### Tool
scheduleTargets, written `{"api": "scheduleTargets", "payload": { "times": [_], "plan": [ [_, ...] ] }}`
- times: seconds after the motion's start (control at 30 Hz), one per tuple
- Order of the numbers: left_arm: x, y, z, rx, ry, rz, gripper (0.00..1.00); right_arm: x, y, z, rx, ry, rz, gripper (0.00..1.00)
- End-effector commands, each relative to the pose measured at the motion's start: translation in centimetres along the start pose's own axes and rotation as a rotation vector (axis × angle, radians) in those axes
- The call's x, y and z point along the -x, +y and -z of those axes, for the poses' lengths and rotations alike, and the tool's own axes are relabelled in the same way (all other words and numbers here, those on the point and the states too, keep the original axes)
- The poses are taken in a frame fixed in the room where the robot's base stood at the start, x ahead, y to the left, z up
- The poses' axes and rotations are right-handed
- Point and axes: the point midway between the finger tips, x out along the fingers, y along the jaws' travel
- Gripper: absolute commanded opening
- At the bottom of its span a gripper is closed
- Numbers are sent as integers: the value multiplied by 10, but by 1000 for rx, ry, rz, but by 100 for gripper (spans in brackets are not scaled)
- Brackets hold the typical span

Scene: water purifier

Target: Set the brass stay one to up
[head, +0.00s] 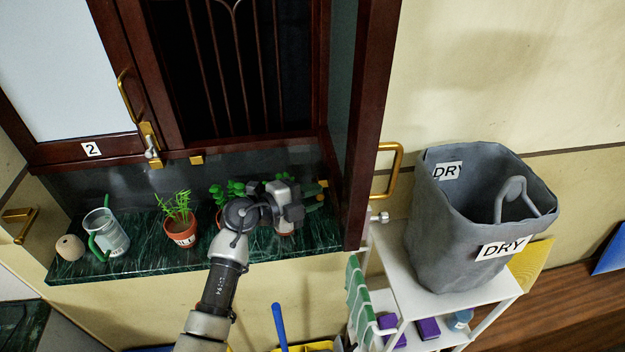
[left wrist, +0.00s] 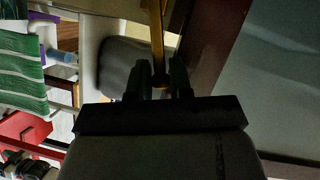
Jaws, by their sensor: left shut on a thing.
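A brass stay is partly hidden behind my left gripper, with a short brass end (head: 323,184) showing beside the lower part of the open dark red sash. In the left wrist view, the brass bar (left wrist: 157,42) runs down from the top edge to between the fingers. My left gripper (head: 314,194) is at the sill, left of the open sash. In its wrist view, the dark fingers (left wrist: 160,84) are shut on the bar's end. Whether this is stay one cannot be read. My right gripper is not in view.
The open sash (head: 372,120) stands outward with a brass handle (head: 388,172). A closed sash labelled 2 has a brass fitting (head: 150,143). A grey DRY bin (head: 440,230) stands right.

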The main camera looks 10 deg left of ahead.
Motion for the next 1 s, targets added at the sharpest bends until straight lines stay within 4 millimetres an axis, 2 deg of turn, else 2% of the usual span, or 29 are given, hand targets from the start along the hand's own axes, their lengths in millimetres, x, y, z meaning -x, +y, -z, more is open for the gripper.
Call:
{"api": "scheduleTargets", "payload": {
  "times": [0.03,0.2,0.5,1.0],
  "plan": [
    [1,-8,1,22,-2,-12,0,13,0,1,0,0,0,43],
    [0,-12,-1,106,-2,-44,0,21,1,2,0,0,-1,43],
    [-1,-18,-3,218,-1,-89,0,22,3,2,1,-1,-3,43],
    [-1,-20,-3,245,0,-99,0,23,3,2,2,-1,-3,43]
  ]
}}
